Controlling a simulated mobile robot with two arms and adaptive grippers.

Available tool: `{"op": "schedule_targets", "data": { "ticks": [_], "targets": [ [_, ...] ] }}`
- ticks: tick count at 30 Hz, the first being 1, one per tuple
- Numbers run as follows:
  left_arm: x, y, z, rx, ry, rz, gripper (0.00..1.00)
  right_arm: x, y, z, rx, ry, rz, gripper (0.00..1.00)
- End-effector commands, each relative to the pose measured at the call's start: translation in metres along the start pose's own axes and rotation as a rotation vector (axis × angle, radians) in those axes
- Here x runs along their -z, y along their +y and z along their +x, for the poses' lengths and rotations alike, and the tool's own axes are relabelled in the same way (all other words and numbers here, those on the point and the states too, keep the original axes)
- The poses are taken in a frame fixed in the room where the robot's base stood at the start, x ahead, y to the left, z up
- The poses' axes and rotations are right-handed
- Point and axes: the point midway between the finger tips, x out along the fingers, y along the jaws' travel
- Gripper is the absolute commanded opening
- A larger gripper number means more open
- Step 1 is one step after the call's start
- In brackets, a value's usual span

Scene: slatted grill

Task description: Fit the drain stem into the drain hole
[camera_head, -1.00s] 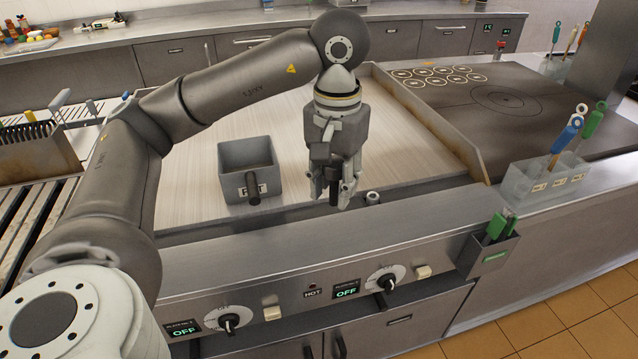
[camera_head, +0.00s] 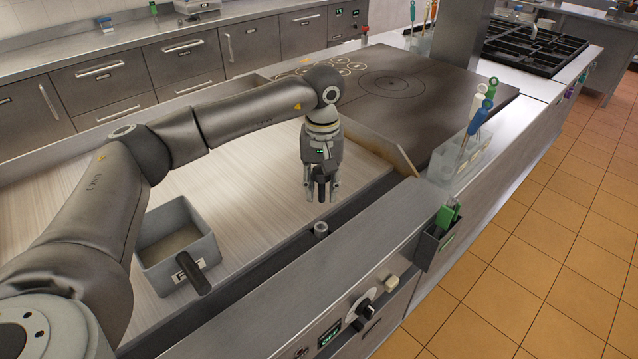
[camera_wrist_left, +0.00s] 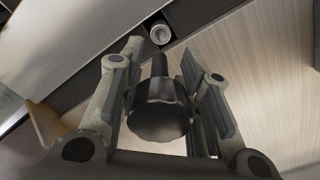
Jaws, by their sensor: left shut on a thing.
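The drain stem is a black ribbed knob (camera_wrist_left: 158,108) with a thin rod, seen in the left wrist view between the two fingers. My left gripper (camera_head: 321,192) is shut on it and holds it above the pale slatted surface, rod pointing down; only a dark part of the stem (camera_head: 322,187) shows in the head view. The drain hole is a small round light metal collar (camera_head: 321,229) in the dark front channel. It also shows in the left wrist view (camera_wrist_left: 160,34), beyond the rod's end. The stem is apart from the hole. My right gripper is not in view.
A grey open box (camera_head: 155,272) with a dark handle stands on the pale surface at left. A raised metal wall (camera_head: 385,147) borders the surface at right. A tool holder (camera_head: 455,160) and a green-handled tool caddy (camera_head: 437,238) lie beyond. The surface around the gripper is clear.

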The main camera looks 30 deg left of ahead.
Motion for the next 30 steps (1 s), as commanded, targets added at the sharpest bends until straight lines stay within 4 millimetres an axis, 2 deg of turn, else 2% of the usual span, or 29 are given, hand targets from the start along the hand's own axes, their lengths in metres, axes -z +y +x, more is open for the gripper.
{"op": "schedule_targets", "data": {
  "ticks": [11, 30],
  "targets": [
    [-0.001, 0.000, 0.007, 0.000, 0.000, 0.000, 0.07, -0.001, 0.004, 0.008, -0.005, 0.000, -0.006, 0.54],
    [-0.001, 0.000, 0.066, 0.000, 0.000, 0.001, 0.07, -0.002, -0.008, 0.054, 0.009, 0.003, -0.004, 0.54]
  ]
}}
